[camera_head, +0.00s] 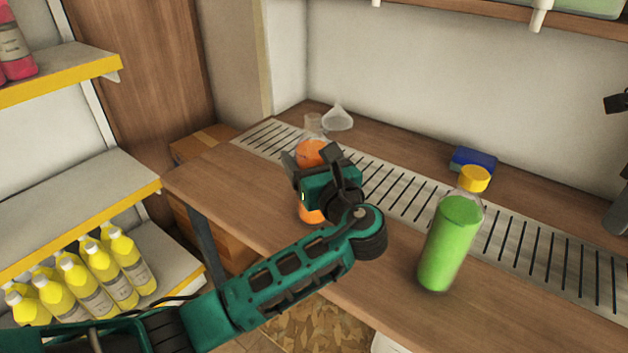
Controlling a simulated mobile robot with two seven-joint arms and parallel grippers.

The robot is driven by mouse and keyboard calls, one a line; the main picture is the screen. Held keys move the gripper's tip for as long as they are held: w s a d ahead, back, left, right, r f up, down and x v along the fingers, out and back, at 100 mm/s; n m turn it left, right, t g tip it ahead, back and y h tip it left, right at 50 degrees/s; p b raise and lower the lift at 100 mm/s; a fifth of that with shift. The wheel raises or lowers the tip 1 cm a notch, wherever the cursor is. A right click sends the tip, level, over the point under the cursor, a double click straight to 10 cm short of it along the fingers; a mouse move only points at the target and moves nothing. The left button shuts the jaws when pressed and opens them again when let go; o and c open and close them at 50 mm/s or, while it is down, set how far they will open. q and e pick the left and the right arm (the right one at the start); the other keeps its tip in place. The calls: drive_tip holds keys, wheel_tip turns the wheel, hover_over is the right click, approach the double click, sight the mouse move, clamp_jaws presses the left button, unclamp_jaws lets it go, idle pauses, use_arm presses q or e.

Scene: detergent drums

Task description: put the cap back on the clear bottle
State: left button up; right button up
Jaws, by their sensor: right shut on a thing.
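A clear bottle with orange contents (311,152) stands on the wooden counter, partly hidden by my gripper. Its see-through upper part shows above the orange, and I see no cap on it. A second clear bottle with green contents (449,244) stands upright on the counter to the right. A yellow cap (475,178) appears at its top; I cannot tell how it is seated.
A whitish funnel-like thing (337,119) stands behind the orange-filled bottle. A blue block (473,160) lies behind the yellow cap. A slotted metal grate (407,205) runs along the counter (230,187). Shelves at left hold several yellow bottles (115,262).

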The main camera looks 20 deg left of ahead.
use_arm(q)
drive_tip(key=shift+r, duration=0.1)
drive_tip(key=c, duration=0.5)
drive_tip(key=shift+o, duration=0.2)
